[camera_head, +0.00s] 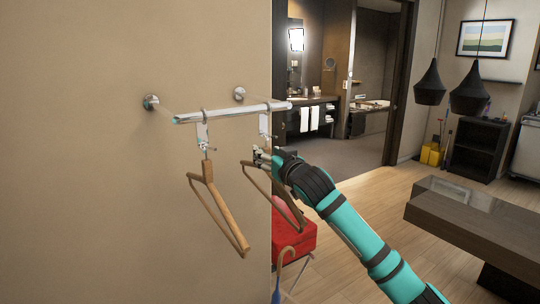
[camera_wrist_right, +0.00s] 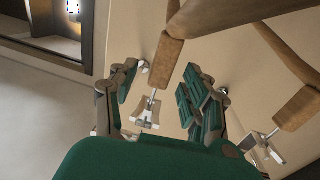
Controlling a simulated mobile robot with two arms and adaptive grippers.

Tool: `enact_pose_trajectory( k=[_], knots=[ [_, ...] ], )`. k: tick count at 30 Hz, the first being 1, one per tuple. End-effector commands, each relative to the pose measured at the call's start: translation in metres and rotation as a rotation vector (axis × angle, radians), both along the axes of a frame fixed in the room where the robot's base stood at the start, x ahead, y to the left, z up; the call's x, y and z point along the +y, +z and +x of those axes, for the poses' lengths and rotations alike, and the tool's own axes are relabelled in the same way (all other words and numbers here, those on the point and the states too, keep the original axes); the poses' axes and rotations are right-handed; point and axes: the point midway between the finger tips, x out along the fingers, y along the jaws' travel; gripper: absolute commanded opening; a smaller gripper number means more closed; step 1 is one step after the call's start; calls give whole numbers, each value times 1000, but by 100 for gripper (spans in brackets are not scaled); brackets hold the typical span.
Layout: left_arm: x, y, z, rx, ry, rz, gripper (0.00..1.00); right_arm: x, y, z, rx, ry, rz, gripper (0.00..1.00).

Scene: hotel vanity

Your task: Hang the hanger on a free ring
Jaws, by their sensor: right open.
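A chrome rail (camera_head: 232,111) on the wall carries two metal ring fittings. A wooden hanger (camera_head: 225,208) hangs from the left fitting (camera_head: 202,133); it also shows in the wrist view (camera_wrist_right: 300,108). A second wooden hanger (camera_head: 292,208) is at the right fitting (camera_head: 264,126). In the wrist view, its hook stem meets a metal fitting (camera_wrist_right: 146,113), and its wooden neck (camera_wrist_right: 166,62) is above the stem. My right gripper (camera_head: 262,155) is open, with its fingers (camera_wrist_right: 158,78) on either side of this stem. I cannot see exactly how the hook sits. My left gripper is not in view.
The wall's edge is just behind the right hanger. A red-topped stool (camera_head: 292,240) and a curved handle (camera_head: 279,272) are below it. A dark table (camera_head: 480,220) stands at the right. The space left of the hangers is clear.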

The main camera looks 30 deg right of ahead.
Motion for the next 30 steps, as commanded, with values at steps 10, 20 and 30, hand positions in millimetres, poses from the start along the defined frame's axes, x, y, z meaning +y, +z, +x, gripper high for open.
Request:
enact_pose_trajectory(
  k=[10,20,30],
  knots=[
    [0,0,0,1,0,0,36,3,-1,-43,1,1,-3,48],
    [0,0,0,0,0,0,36,6,-1,-105,1,1,0,48],
    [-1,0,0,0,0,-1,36,7,1,-120,-1,0,0,48]
  ],
)
